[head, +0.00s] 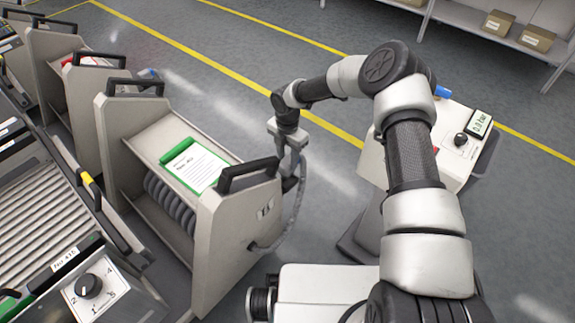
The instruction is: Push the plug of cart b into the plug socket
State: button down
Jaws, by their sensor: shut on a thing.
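The nearest trolley (225,245) has a grey end panel, a black handle and a green-edged sheet; I cannot read a cart letter on it. A grey cable (276,243) leaves the low part of its end panel and loops up to my gripper. My gripper (291,160) points down just right of the black handle, beside the end panel. It is shut on the dark plug (289,184), which is small and partly hidden by the fingers. A small light patch with dark marks (265,210) is on the end panel; I cannot tell whether it is the socket.
A grey pedestal (445,165) with a black knob, a small display and a blue part stands to the right, partly behind my arm. More trolleys (75,85) stand at the upper left. A roller bench (45,225) with a dial panel (100,292) is at left.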

aim_at(288, 161)
jog(key=shift+r+p, duration=1.2)
jog(key=shift+r, duration=2.65)
